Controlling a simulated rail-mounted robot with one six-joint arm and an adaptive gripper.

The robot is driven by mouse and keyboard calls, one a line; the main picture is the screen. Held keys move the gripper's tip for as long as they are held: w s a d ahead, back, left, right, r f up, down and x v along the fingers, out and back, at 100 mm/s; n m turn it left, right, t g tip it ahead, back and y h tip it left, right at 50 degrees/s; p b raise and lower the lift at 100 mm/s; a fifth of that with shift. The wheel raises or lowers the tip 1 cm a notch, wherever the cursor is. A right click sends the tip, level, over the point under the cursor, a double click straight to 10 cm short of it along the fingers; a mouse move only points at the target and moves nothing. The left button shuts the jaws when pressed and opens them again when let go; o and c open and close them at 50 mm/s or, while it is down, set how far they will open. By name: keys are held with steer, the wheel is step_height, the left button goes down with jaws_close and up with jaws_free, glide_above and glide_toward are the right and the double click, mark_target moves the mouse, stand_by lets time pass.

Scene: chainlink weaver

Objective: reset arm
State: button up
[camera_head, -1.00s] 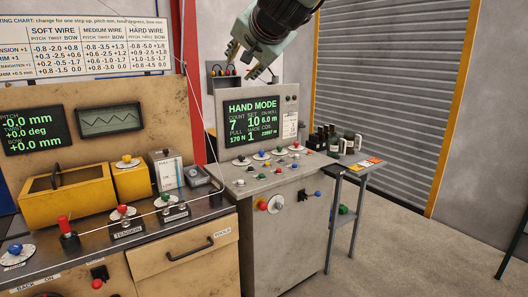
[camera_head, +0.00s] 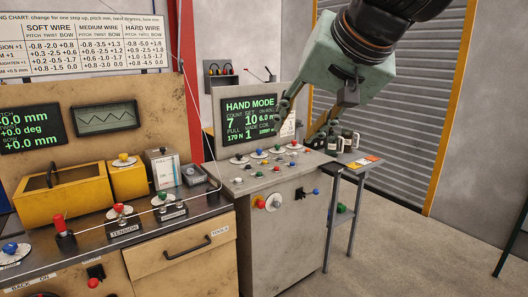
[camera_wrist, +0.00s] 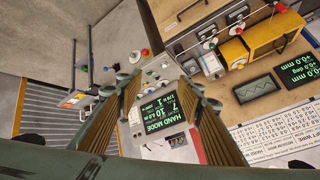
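My gripper (camera_head: 301,124) hangs in front of the grey control cabinet (camera_head: 285,215), to the right of its HAND MODE screen (camera_head: 250,119). Its fingers point down and left in the head view and cover the cabinet's right edge. In the wrist view the two ribbed fingers of my gripper (camera_wrist: 158,87) stand apart with nothing between them. The HAND MODE screen (camera_wrist: 160,117) shows beyond the gap. I cannot tell how far the fingertips are from the cabinet.
A small side table (camera_head: 354,164) with dark bottles (camera_head: 346,139) stands right of the cabinet, partly behind my gripper. A bench with a yellow box (camera_head: 66,191), knobs and a drawer (camera_head: 180,263) is at left. Floor (camera_head: 430,255) at the right is mostly clear.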

steer(key=s+d+f+g+h, duration=0.1)
steer(key=s+d+f, duration=0.3)
steer(key=s, duration=0.6)
steer(key=s+d+f+n+g+h, duration=0.1)
steer(key=s+d+f+g, duration=0.1)
steer(key=s+d+f, duration=0.3)
steer(key=s+d+f+g+h+b, duration=0.1)
steer(key=s+d+f, duration=0.4)
steer(key=s, duration=1.2)
step_height(320, 180, down, 4)
steer(key=shift+n+g, duration=0.3)
steer(key=shift+n, duration=0.1)
